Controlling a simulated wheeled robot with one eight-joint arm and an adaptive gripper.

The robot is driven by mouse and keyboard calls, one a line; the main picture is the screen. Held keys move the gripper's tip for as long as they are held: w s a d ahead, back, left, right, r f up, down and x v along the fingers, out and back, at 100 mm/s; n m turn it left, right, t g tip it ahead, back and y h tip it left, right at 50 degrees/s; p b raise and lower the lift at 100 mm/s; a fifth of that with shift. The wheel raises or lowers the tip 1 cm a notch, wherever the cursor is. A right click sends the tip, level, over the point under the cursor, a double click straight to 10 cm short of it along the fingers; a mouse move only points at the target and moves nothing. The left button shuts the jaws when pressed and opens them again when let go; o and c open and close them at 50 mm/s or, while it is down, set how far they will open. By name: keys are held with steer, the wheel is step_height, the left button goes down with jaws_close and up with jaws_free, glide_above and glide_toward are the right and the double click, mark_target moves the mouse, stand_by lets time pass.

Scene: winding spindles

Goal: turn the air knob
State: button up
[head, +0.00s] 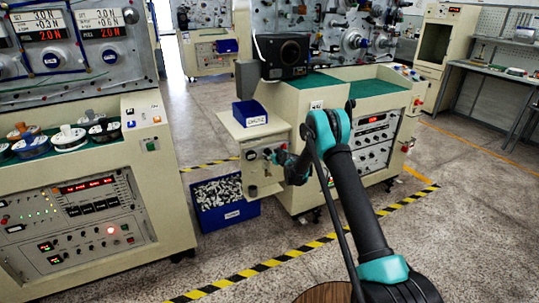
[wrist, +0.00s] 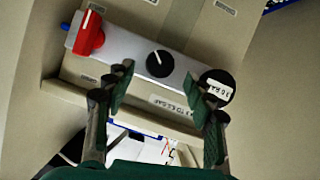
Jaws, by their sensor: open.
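A black round knob (wrist: 160,63) with a white pointer line sits on a pale strip of the panel in the wrist view. I cannot tell if it is the air knob. A red knob (wrist: 89,33) with a white line sits to its left. A black round gauge (wrist: 217,86) reading "3.0 BAR" is to its right, partly behind my right finger. My gripper (wrist: 164,94) is open and empty, its fingers spread below and either side of the black knob, with no visible contact. In the head view my gripper (head: 280,156) is at the side panel (head: 256,173) of the machine.
A blue bin (head: 250,112) sits on the shelf above the panel. A blue crate of white parts (head: 223,203) stands on the floor below left. A ledge (wrist: 135,112) runs below the knobs.

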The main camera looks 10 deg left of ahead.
mark_target(270, 153)
steer(key=shift+x, duration=1.8)
steer(key=shift+c, duration=0.4)
steer(key=c, duration=1.1)
steer(key=shift+o, duration=0.2)
steer(key=shift+m, duration=0.3)
steer(key=m+y, duration=0.1)
steer(key=m+g+y, duration=0.1)
steer(key=m, duration=0.1)
steer(key=shift+w+d+g, duration=0.15)
steer(key=shift+d+g, duration=0.1)
steer(key=shift+g, duration=0.05)
steer(key=m+y, duration=0.2)
steer(key=m, duration=0.1)
steer(key=shift+d+g, duration=0.1)
steer(key=shift+g, duration=0.2)
steer(key=shift+m, duration=0.3)
